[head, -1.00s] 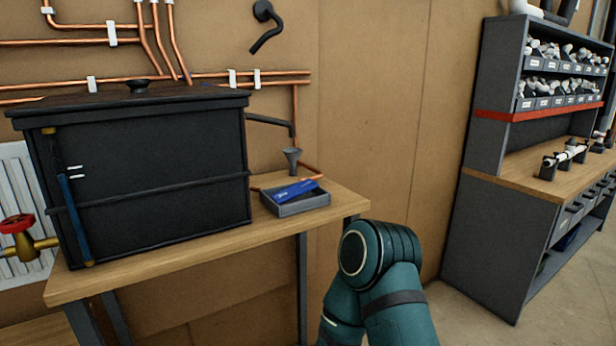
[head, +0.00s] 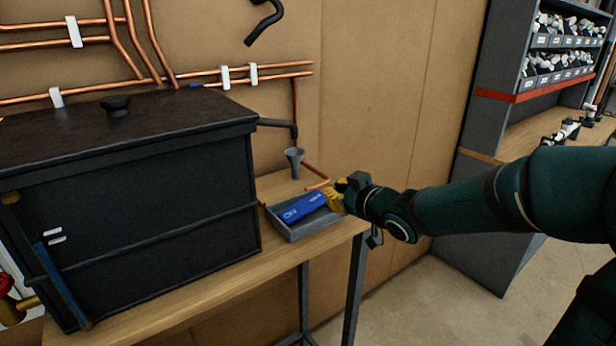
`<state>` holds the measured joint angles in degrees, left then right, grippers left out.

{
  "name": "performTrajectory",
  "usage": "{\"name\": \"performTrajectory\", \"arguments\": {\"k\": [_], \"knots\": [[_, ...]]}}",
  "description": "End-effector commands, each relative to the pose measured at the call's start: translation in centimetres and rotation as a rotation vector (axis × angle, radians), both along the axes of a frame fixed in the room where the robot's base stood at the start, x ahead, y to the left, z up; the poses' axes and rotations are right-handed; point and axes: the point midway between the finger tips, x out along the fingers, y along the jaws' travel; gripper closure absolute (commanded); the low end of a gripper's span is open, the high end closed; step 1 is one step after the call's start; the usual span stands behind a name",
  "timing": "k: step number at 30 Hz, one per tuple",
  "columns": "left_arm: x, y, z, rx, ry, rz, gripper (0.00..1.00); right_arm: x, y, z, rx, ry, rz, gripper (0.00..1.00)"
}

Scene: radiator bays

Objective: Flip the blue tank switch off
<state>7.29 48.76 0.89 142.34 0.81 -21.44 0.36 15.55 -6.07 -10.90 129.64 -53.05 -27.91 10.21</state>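A black lidded tank (head: 150,200) stands on a wooden bench at the left. A slim blue strip (head: 60,285) runs down its front left; I cannot tell whether this is a switch, and no clear switch lever shows. A blue packet (head: 303,206) lies in a shallow grey tray (head: 312,226) to the right of the tank. My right gripper (head: 335,198), with yellow fingertips, is at the tray's right end, close to the packet's right end. I cannot tell whether it touches the packet or how wide its fingers stand. My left gripper is not in view.
A grey funnel (head: 294,160) and copper pipes (head: 255,73) are behind the tray. A red valve handwheel (head: 6,284) shows at the left edge. A grey shelf unit (head: 500,75) with bins stands at the right. The wooden bench top (head: 225,280) is clear in front of the tank.

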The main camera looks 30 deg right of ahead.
Motion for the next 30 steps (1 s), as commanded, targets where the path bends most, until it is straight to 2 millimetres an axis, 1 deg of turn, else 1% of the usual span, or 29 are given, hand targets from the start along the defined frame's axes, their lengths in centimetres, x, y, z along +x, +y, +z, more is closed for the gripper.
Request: {"name": "performTrajectory", "arguments": {"k": [1, 3, 12, 16, 20, 30], "knots": [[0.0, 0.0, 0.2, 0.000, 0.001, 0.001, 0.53, -0.3, -0.3, 0.8, -0.010, -0.012, -0.003, 1.00], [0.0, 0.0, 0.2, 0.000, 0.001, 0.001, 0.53, -0.4, -0.5, 1.1, -0.017, -0.017, -0.002, 1.00], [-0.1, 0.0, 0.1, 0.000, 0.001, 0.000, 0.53, -0.3, -0.5, 1.0, -0.016, -0.017, -0.003, 1.00], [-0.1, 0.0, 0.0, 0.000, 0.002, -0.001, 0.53, 0.4, -0.4, 0.8, -0.016, -0.016, -0.002, 1.00], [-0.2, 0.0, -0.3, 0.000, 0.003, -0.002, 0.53, 2.1, -0.4, 0.2, -0.014, -0.015, -0.001, 1.00], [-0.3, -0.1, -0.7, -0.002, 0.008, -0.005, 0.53, 8.6, -0.2, -1.3, -0.014, -0.015, -0.001, 1.00]]}}
